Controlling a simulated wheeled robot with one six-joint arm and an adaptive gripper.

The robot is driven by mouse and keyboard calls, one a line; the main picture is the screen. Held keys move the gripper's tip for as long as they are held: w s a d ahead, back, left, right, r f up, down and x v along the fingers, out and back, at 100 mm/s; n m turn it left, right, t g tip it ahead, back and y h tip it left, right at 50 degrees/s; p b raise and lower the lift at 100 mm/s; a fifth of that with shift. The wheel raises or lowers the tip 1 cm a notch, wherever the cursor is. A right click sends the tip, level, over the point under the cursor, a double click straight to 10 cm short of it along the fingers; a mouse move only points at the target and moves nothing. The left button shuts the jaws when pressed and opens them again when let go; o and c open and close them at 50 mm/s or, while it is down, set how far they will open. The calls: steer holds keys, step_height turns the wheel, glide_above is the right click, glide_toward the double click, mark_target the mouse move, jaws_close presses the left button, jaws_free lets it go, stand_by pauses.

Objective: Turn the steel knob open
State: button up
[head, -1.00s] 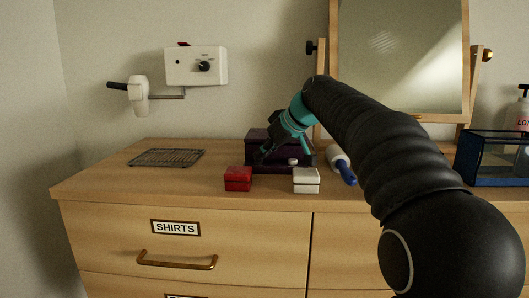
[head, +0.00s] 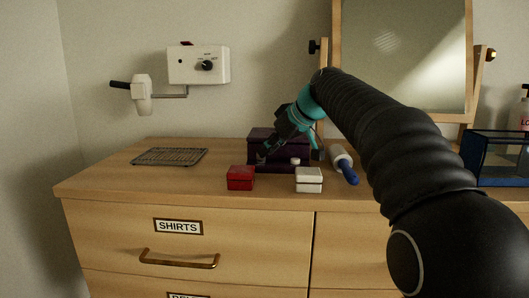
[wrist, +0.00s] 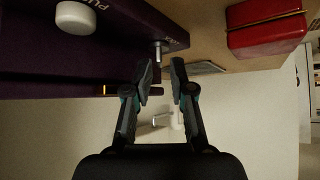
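The dark purple box (head: 262,138) stands on the dresser top, partly hidden behind my gripper in the head view. In the wrist view the box front (wrist: 120,35) fills the upper left. A small steel knob (wrist: 157,50) sticks out from it near the corner, with tiny lettering beside it. A white round knob (wrist: 82,17) marked with partly cropped letters sits farther left. My gripper (wrist: 161,76) is open and empty. Its fingertips are just short of the steel knob, roughly either side of its line, with no clear contact. The steel knob cannot be made out in the head view.
A red box (head: 240,178) and a white box (head: 309,180) stand in front of the purple box. A blue-handled roller (head: 345,165) lies to its right, below the mirror (head: 400,55). A wire rack (head: 170,157) lies left. A wall unit (head: 198,65) hangs behind.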

steer(key=v, duration=0.6)
steer(key=shift+s, duration=0.1)
